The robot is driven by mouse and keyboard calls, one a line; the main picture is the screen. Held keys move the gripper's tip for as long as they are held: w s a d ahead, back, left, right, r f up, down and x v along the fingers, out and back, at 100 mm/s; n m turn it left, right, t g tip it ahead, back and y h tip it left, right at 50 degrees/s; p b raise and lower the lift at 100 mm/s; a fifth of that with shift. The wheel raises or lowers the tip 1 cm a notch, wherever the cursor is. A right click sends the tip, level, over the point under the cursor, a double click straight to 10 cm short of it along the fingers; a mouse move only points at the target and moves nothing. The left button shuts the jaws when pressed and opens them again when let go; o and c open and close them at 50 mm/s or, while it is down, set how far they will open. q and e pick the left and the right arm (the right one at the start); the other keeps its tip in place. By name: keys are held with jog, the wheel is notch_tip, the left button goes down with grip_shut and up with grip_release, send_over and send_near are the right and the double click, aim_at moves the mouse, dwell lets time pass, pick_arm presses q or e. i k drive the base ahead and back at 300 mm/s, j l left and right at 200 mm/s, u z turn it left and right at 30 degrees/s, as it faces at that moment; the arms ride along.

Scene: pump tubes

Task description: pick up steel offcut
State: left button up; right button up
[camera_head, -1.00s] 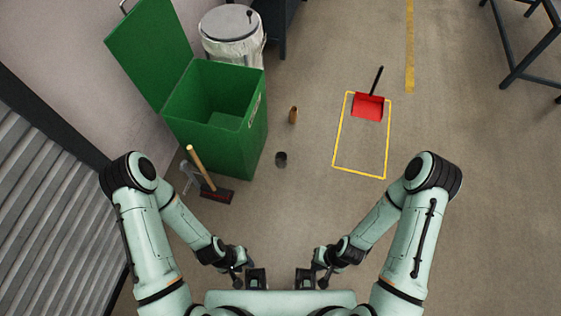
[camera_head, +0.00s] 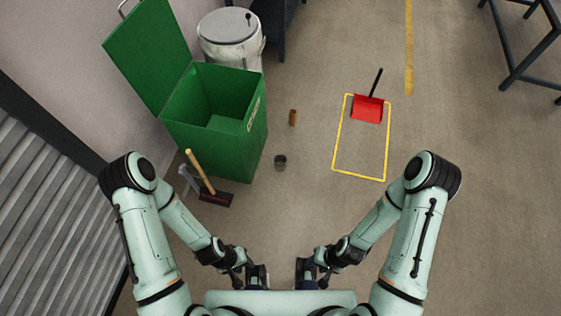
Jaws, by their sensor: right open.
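A short dark grey tube piece (camera_head: 280,162), which looks like the steel offcut, stands on the concrete floor to the right of the green bin. A brown, copper-coloured piece (camera_head: 293,117) stands a little beyond it. My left gripper (camera_head: 258,272) and my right gripper (camera_head: 305,270) are close together at the bottom middle, well short of both pieces. My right gripper is open, with nothing seen in it. The fingers of my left gripper are too small and dark to read.
An open green bin (camera_head: 245,145) stands at left, with a broom (camera_head: 214,197) before it and a white lidded drum (camera_head: 230,40) behind. A red dustpan (camera_head: 367,108) lies at the top of a yellow floor outline (camera_head: 359,179). The floor between my grippers and the grey piece is clear.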

aim_at(279, 157)
jog(key=i+l+u, duration=0.1)
jog(key=i, duration=0.55)
jog(key=i+l+u, duration=0.1)
jog(key=i, duration=0.5)
jog(key=i+u, duration=0.1)
jog(key=u, duration=0.85)
